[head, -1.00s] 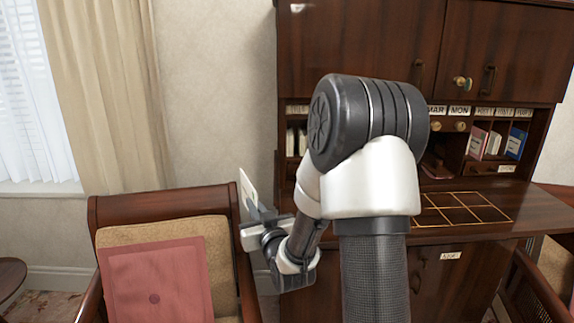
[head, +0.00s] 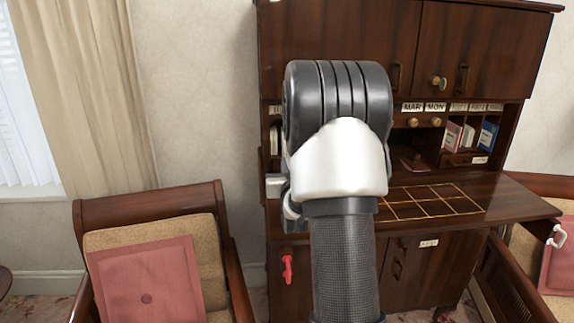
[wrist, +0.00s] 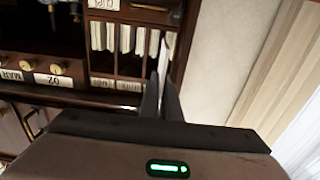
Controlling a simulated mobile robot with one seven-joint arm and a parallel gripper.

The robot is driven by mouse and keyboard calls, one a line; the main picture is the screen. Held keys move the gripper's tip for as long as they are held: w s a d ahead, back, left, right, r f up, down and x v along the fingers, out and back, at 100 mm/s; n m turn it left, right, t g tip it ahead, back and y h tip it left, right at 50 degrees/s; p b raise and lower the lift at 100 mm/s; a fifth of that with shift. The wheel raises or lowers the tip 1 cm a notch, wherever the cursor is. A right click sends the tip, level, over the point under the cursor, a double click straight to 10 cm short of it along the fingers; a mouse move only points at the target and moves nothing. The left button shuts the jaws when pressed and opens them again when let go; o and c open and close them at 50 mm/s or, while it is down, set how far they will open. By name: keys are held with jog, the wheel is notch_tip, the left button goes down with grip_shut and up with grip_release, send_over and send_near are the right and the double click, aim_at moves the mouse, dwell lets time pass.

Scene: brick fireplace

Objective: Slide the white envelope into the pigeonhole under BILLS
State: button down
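My gripper (wrist: 162,92) has its two dark fingers close together in the wrist view. They are shut on the white envelope (wrist: 163,56), seen almost edge-on as a thin pale strip between the fingertips. In the head view the gripper and envelope are hidden behind my arm. The pigeonholes (wrist: 116,62) of the desk lie just ahead and left of the envelope in the wrist view, which is tilted; several hold upright white papers. Their labels (wrist: 128,86) are too small and turned to read, so I cannot tell which says BILLS. The envelope appears outside the compartments.
The wooden desk (head: 518,207) has a gold grid on its writing surface. More pigeonholes with books (head: 453,134) are at right. A chair with a pink cushion (head: 147,285) stands at left. A red handle (head: 287,268) is on the lower front. Bare wall (wrist: 240,50) lies right of the cabinet.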

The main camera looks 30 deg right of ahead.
jog(key=shift+w+f+b, duration=0.1)
jog(key=shift+b, duration=0.5)
jog(key=shift+f+b+x, duration=0.1)
jog(key=shift+b+x, duration=0.55)
jog(key=shift+x, duration=1.1)
jog(key=shift+f+b+x, duration=0.15)
jog(key=shift+b+x, duration=0.45)
jog(key=shift+x, duration=1.15)
jog(key=shift+b+x, duration=1.05)
jog(key=shift+x, duration=4.25)
jog(key=shift+f, duration=0.1)
jog(key=c, duration=1.9)
grip_release()
jog(key=b+v, duration=0.1)
jog(key=v, duration=1.6)
jog(key=shift+s+a, duration=0.15)
jog(key=shift+s, duration=0.05)
